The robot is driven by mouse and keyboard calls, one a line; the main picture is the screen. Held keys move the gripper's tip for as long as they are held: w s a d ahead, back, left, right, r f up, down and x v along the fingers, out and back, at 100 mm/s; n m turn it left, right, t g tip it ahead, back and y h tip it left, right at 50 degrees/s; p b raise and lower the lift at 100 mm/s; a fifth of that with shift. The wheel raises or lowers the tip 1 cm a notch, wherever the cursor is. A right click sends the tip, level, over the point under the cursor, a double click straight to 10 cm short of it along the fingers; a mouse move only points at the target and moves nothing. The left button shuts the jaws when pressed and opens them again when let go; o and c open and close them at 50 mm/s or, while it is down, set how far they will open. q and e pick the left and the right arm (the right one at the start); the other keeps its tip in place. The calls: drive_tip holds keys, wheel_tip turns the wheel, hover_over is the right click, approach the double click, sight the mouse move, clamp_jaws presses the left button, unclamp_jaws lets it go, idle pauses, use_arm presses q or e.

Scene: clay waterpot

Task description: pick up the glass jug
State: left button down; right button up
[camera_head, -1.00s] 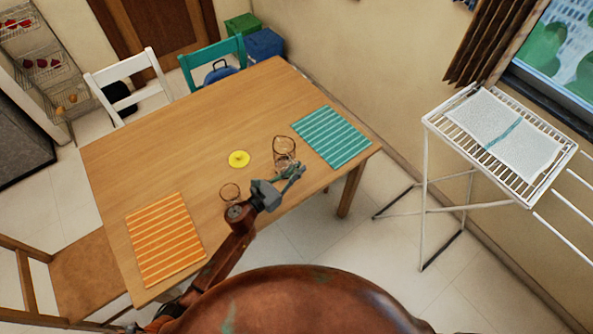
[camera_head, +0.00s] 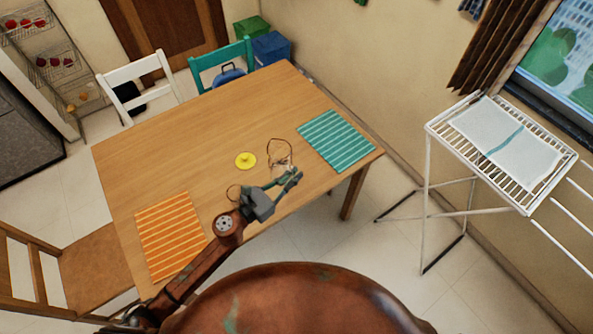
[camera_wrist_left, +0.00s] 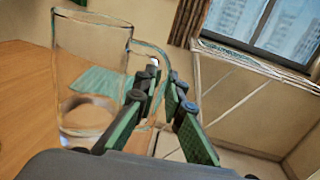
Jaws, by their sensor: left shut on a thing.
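The glass jug (camera_head: 279,156) is clear and shows as a faint brown outline near the table's right-hand edge in the head view. In the left wrist view the jug (camera_wrist_left: 88,75) fills the left side, with its handle to the right. My left gripper (camera_head: 292,178) is at the jug's near side. In the wrist view its green-padded fingers (camera_wrist_left: 168,78) are shut on the handle. I cannot tell whether the jug's base touches the table. My right gripper is not in view.
The wooden table (camera_head: 185,140) holds a yellow disc (camera_head: 245,161), an orange striped mat (camera_head: 169,236), a teal striped mat (camera_head: 335,141) and a small glass item (camera_head: 233,192) partly hidden by my gripper. A drying rack (camera_head: 500,150) stands at right. The table's far part is clear.

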use_arm(q)
drive_tip(key=s+a+r, duration=0.2)
drive_tip(key=s+r, duration=0.1)
drive_tip(key=s, duration=0.3)
drive_tip(key=shift+a+r+p, duration=0.15)
drive_tip(key=shift+a+p, duration=0.1)
drive_tip(key=shift+p, duration=0.05)
idle(0.3)
idle(0.5)
